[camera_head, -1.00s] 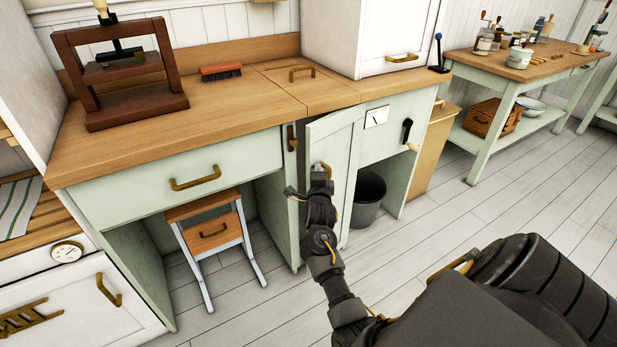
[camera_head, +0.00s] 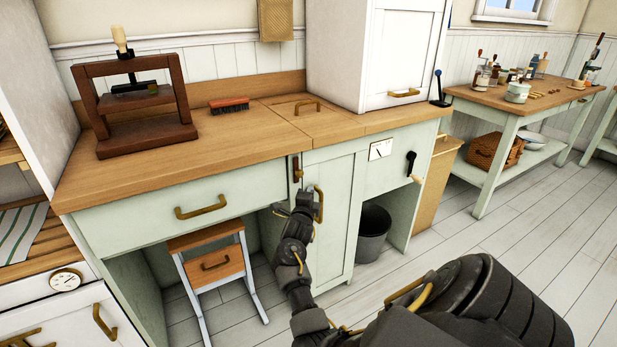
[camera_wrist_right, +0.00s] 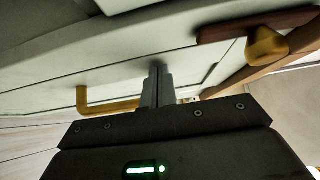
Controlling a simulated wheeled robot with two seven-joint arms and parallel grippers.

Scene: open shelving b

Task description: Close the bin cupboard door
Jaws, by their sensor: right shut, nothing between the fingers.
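The bin cupboard door (camera_head: 335,220) is a pale green panel with a brass handle (camera_head: 319,204), in the middle of the workbench front. It looks flush or nearly flush with the front; a small gap cannot be ruled out. My right gripper (camera_head: 292,207) is shut and empty at the door's left edge, beside the handle. In the right wrist view its closed fingertips (camera_wrist_right: 157,75) are against or very near the pale panel, with the brass handle (camera_wrist_right: 105,106) to their left. Whether they touch is unclear. My left gripper is not in view.
A wooden latch (camera_head: 297,168) sits at the door's upper left. A dark bin (camera_head: 374,228) stands in the open space right of the door. A stool (camera_head: 212,262) is under the bench at left. A crank (camera_head: 411,162) sticks out at right. The right floor is free.

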